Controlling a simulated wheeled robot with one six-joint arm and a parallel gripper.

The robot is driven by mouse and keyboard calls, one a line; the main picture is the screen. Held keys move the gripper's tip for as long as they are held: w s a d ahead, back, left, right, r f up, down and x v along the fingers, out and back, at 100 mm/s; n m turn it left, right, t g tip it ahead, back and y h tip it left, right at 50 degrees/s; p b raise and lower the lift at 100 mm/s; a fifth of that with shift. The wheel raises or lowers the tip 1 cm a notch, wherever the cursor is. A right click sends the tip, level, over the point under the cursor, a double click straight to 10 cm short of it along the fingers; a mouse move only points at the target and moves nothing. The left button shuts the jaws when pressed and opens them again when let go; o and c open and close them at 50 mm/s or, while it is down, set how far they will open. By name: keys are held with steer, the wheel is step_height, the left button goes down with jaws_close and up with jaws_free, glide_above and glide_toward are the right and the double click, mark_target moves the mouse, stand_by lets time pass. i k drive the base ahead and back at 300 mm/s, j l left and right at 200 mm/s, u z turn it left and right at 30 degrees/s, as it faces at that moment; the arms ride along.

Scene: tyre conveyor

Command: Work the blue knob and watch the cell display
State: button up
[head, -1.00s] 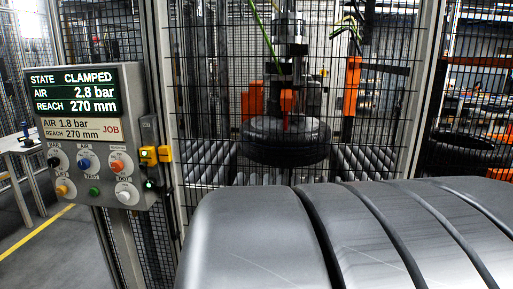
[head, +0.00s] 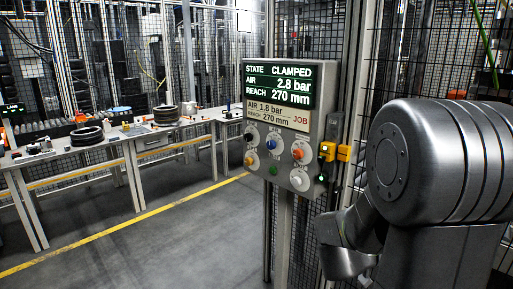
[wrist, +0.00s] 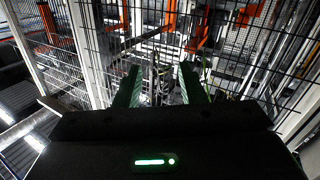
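The blue knob (head: 271,144) is in the upper row of the control box (head: 319,150), between a black knob (head: 249,138) and an orange one (head: 298,153). The cell display (head: 278,86) above reads STATE CLAMPED, AIR 2.8 bar, REACH 270 mm. The job plate (head: 278,115) below it reads AIR 1.8 bar, REACH 270 mm. In the wrist view my gripper (wrist: 161,80) has its two green fingers apart with nothing between them, facing the fence mesh. The gripper does not show in the head view, and the knob does not show in the wrist view.
A yellow knob, a green button (head: 273,170) and a white knob (head: 299,180) sit below. A yellow latch (head: 336,151) is right of the box. Workbenches (head: 120,138) with tyres stand at left. The floor (head: 190,225) left of the box is clear.

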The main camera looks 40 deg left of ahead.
mark_target(271, 144)
steer(key=i+j+u, duration=0.2)
steer(key=j+u, duration=0.25)
steer(key=i+j+u, duration=0.25)
steer(key=u, duration=0.25)
steer(key=i+j+u, duration=0.1)
steer(key=i+j, duration=0.6)
steer(key=i, duration=0.05)
